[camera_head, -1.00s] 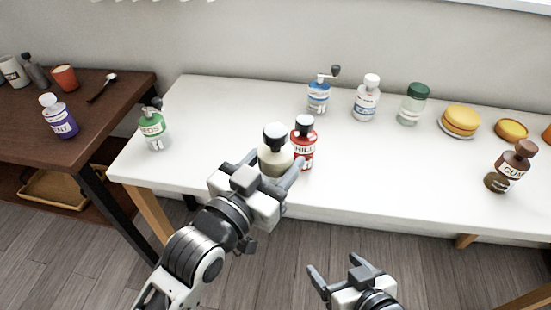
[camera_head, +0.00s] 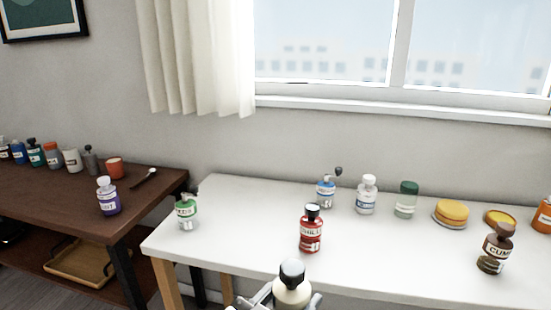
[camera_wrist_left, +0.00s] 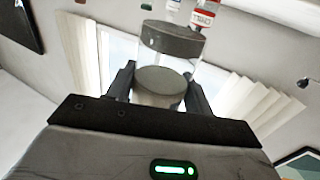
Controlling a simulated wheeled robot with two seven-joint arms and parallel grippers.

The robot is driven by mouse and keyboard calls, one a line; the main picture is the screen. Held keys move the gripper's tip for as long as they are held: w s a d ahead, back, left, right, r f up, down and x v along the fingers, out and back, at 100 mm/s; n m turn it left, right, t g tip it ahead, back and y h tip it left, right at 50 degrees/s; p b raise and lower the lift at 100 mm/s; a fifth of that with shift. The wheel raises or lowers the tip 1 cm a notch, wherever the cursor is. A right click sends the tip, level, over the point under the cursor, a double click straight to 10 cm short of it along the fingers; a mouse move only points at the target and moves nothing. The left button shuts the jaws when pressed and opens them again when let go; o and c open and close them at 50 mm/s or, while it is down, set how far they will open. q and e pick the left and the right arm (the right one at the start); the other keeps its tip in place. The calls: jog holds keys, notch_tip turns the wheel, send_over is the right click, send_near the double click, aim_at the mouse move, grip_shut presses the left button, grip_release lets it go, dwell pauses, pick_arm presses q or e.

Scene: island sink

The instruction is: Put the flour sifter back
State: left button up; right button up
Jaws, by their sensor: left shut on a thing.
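The flour sifter is most likely the cream-filled jar (camera_head: 292,287) with a black lid, at the bottom centre of the head view. My left gripper (camera_head: 290,303) is shut on it, fingers on either side of its body. The jar is in front of the white table's near edge, apart from the red chili bottle (camera_head: 311,232) standing on the table. In the left wrist view the clear-walled jar (camera_wrist_left: 160,90) sits between the two dark fingers (camera_wrist_left: 158,90). The lower part of the jar is hidden in the head view. My right gripper is not in view.
The white table (camera_head: 260,240) holds a green-labelled bottle (camera_head: 186,212), a blue grinder (camera_head: 326,191), a white-capped bottle (camera_head: 366,195), a green-lidded jar (camera_head: 405,200), a yellow round container (camera_head: 450,212) and a brown bottle (camera_head: 496,248). A dark table (camera_head: 150,203) with several containers stands left.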

pick_arm(q)
jog(key=shift+s+a+f, duration=0.4)
jog(key=shift+s+f, duration=0.05)
jog(key=shift+s, duration=0.2)
jog(key=a+f, duration=0.9)
jog(key=a, duration=0.1)
jog(key=s+a+r+n+t+y, duration=0.1)
jog(key=a+r+n+t+y, duration=0.2)
jog(key=a+r+n+y, duration=0.4)
jog(key=shift+a+r+y, duration=0.4)
jog(key=shift+a+y, duration=1.35)
jog(key=shift+y, duration=0.05)
